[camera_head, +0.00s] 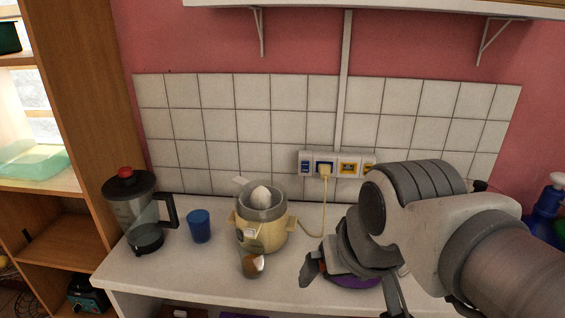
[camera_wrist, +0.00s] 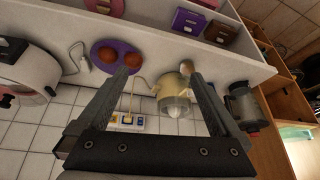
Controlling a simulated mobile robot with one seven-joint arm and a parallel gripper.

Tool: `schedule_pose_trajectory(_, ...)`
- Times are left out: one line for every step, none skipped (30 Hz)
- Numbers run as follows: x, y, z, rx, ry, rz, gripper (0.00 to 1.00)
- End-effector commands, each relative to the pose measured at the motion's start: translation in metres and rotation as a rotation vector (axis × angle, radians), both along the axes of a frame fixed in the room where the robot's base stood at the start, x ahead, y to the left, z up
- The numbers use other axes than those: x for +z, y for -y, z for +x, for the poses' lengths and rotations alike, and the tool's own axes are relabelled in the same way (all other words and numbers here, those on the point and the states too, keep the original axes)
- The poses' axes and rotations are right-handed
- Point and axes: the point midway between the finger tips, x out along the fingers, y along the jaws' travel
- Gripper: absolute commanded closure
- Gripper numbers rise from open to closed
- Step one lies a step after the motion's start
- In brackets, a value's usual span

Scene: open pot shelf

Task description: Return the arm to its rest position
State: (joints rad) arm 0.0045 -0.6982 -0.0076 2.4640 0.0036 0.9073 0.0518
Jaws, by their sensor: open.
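My gripper (camera_head: 350,284) is at the right of the head view, over the front right part of the white counter (camera_head: 190,280). Its fingers are spread apart. In the wrist view my gripper (camera_wrist: 161,76) shows two separated dark fingers with nothing held between them. My arm reaches in from the right edge of the head view and hides part of the counter. A purple plate (camera_wrist: 101,47) with brownish-red round items on it shows beyond the left finger in the wrist view. In the head view the plate is mostly hidden behind the gripper.
On the counter stand a blender (camera_head: 143,212), a blue cup (camera_head: 200,226), a yellow juicer (camera_head: 262,222) and a small brownish item (camera_head: 252,265). A wooden shelf (camera_head: 85,120) stands left. A wall shelf (camera_head: 400,8) runs above. A white appliance (camera_wrist: 24,74) shows in the wrist view.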

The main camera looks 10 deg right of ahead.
Motion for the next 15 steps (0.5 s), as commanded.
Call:
schedule_pose_trajectory(-0.0011, -0.0010, -0.0052, 0.024, 0.013, -0.014, 0.00)
schedule_pose_trajectory(-0.0017, -0.0015, -0.0069, 0.036, 0.017, -0.022, 0.00)
schedule_pose_trajectory(-0.0023, -0.0018, -0.0087, 0.047, 0.022, -0.029, 0.00)
schedule_pose_trajectory(-0.0028, -0.0019, -0.0096, 0.052, 0.023, -0.031, 0.00)
schedule_pose_trajectory(-0.0032, -0.0020, -0.0102, 0.057, 0.024, -0.034, 0.00)
schedule_pose_trajectory(-0.0035, -0.0021, -0.0105, 0.060, 0.024, -0.035, 0.00)
schedule_pose_trajectory(-0.0036, -0.0021, -0.0106, 0.060, 0.024, -0.036, 0.00)
schedule_pose_trajectory(-0.0036, -0.0021, -0.0105, 0.060, 0.024, -0.036, 0.00)
schedule_pose_trajectory(-0.0036, -0.0021, -0.0104, 0.060, 0.024, -0.035, 0.00)
schedule_pose_trajectory(-0.0035, -0.0021, -0.0103, 0.060, 0.024, -0.035, 0.00)
schedule_pose_trajectory(-0.0035, -0.0021, -0.0103, 0.059, 0.023, -0.035, 0.00)
schedule_pose_trajectory(-0.0034, -0.0021, -0.0103, 0.059, 0.023, -0.035, 0.00)
schedule_pose_trajectory(-0.0029, -0.0022, -0.0103, 0.059, 0.023, -0.034, 0.00)
schedule_pose_trajectory(-0.0018, -0.0021, -0.0103, 0.058, 0.023, -0.033, 0.00)
schedule_pose_trajectory(0.0009, -0.0022, -0.0102, 0.058, 0.023, -0.033, 0.00)
